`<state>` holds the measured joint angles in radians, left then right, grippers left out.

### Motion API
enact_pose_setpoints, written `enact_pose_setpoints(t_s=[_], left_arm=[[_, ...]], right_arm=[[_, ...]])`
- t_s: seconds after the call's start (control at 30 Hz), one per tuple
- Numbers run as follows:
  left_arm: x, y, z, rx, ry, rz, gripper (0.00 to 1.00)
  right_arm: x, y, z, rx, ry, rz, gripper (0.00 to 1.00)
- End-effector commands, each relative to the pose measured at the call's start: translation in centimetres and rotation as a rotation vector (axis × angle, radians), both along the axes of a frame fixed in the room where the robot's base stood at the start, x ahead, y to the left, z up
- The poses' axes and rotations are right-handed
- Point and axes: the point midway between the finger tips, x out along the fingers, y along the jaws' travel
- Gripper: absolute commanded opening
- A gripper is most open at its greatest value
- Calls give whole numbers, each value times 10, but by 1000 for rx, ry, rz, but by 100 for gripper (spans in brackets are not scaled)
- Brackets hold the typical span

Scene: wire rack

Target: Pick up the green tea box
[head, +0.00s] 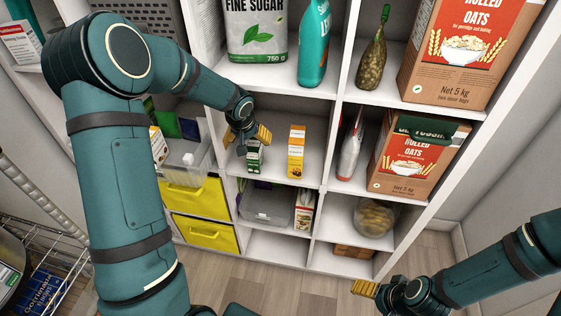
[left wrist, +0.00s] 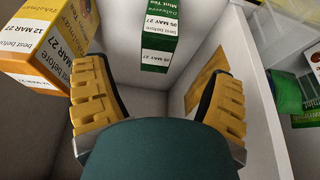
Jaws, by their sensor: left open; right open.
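The green tea box (head: 254,157) is a small green and white carton standing in a middle cubby of the white shelf. It also shows in the left wrist view (left wrist: 161,32), upside down, reading "Mint Tea". My left gripper (head: 248,135) is at that cubby, close to the box. In the left wrist view its fingers (left wrist: 158,80) are spread, with the box beyond them, seen through the gap and apart from both. The box is partly hidden by the gripper in the head view. My right gripper (head: 366,288) is empty, low in front of the shelf.
An orange and white carton (head: 296,152) stands right of the tea box in the same cubby. A clear bin (head: 183,158) is in the cubby to the left. Below are a grey clear bin (head: 268,207) and yellow drawers (head: 205,236). Cubby walls bound the space.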

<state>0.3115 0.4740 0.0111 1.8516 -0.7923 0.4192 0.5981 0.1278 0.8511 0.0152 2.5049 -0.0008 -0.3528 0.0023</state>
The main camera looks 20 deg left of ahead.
Motion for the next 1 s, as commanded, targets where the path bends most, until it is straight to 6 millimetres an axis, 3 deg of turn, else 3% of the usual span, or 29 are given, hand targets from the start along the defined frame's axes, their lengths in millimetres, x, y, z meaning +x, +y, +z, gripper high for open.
enact_pose_setpoints(t_s=[0.17,0.7,1.0], left_arm=[[5,9,-6,15,-1,12,84],[35,11,-61,12,-1,9,84],[37,11,-62,13,-3,10,83]], right_arm=[[0,1,-3,1,-2,2,81],[3,0,-16,-1,-7,-1,81],[3,0,-15,-1,-8,-1,81]])
